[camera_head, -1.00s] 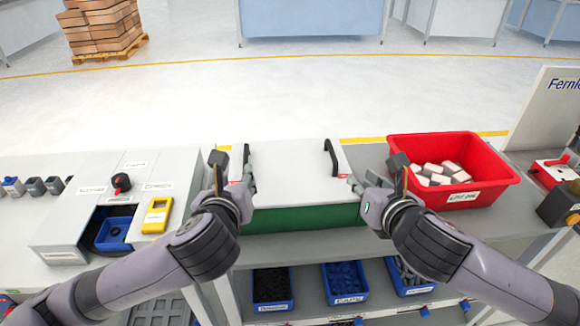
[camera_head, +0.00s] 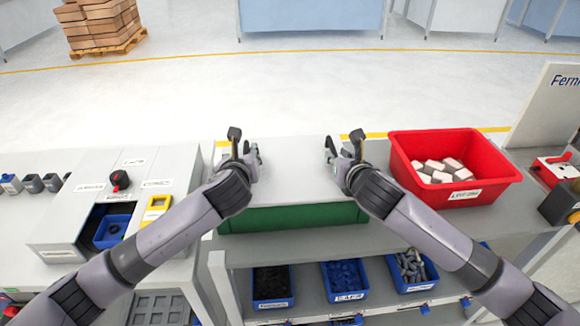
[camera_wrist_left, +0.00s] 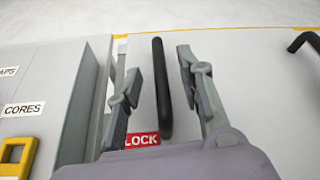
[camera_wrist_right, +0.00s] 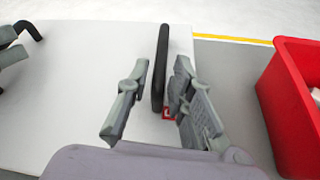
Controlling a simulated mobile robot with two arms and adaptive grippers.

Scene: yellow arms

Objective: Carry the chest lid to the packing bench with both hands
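The pale grey chest lid (camera_head: 291,165) lies flat on the green chest (camera_head: 290,216) on the worktop. It has two black bar handles, mostly hidden behind my grippers in the head view. My left gripper (camera_head: 253,151) is over the lid's left part. In the left wrist view the left handle (camera_wrist_left: 162,88) stands between its spread fingers, with gaps on both sides. My right gripper (camera_head: 335,151) is over the right part. In the right wrist view the right handle (camera_wrist_right: 160,68) lies between its open fingers, closer to the right finger.
A red bin (camera_head: 455,195) with pale blocks stands close to the right of the chest. A grey unit with a yellow frame (camera_head: 155,209) stands left. Blue bins (camera_head: 345,294) sit on the shelf below. Open floor (camera_head: 300,90) lies beyond the worktop.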

